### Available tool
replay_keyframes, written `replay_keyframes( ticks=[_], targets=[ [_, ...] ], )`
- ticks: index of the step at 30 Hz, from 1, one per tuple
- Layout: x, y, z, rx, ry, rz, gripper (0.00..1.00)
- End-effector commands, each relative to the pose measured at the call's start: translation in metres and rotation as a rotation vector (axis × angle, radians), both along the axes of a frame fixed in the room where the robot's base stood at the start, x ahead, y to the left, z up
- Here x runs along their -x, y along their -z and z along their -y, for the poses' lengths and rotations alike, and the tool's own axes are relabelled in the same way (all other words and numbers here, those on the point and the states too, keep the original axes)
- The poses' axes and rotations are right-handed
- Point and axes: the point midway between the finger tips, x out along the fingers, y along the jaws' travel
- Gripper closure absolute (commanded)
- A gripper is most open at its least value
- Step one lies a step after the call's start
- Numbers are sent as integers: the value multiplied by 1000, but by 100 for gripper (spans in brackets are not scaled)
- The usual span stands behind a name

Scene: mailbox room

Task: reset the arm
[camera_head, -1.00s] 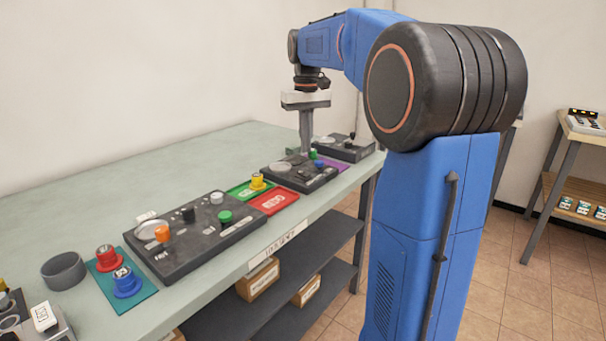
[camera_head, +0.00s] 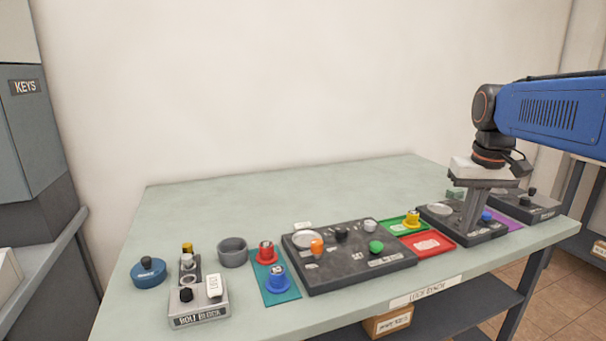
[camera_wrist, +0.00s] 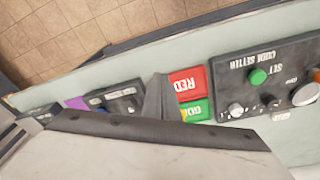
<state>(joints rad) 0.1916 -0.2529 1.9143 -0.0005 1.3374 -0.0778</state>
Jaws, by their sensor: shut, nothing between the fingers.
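My blue arm enters the head view from the right, with my gripper (camera_head: 474,222) pointing down at the right part of the pale green table (camera_head: 190,215). The gripper is shut and empty. Its fingers hang over or in front of a dark panel (camera_head: 436,223) with a round pale disc; whether they touch it I cannot tell. In the wrist view, the gripper's dark and pale body covers much of the lower left, with the red card (camera_wrist: 187,82) close by.
A black panel (camera_head: 340,270) with coloured knobs stands mid-table. A red tray (camera_head: 428,244) and a green tray (camera_head: 393,228) lie right of it. A grey bowl (camera_head: 233,252), blue pot (camera_head: 148,272) and bolt device (camera_head: 198,305) stand left. The table's back is clear.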

Motion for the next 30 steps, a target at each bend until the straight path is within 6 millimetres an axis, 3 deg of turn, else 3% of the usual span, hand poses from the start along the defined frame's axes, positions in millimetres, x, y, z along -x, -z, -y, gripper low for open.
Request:
replay_keyframes(
  ticks=[1,6,18,24,30],
  targets=[
    [16,6,-9,2,-10,17,100],
    [59,30,-32,8,-34,73,100],
    [156,107,-70,10,-92,206,100],
    [187,142,-79,7,-112,255,100],
    [198,156,-82,5,-119,272,100]
  ],
)
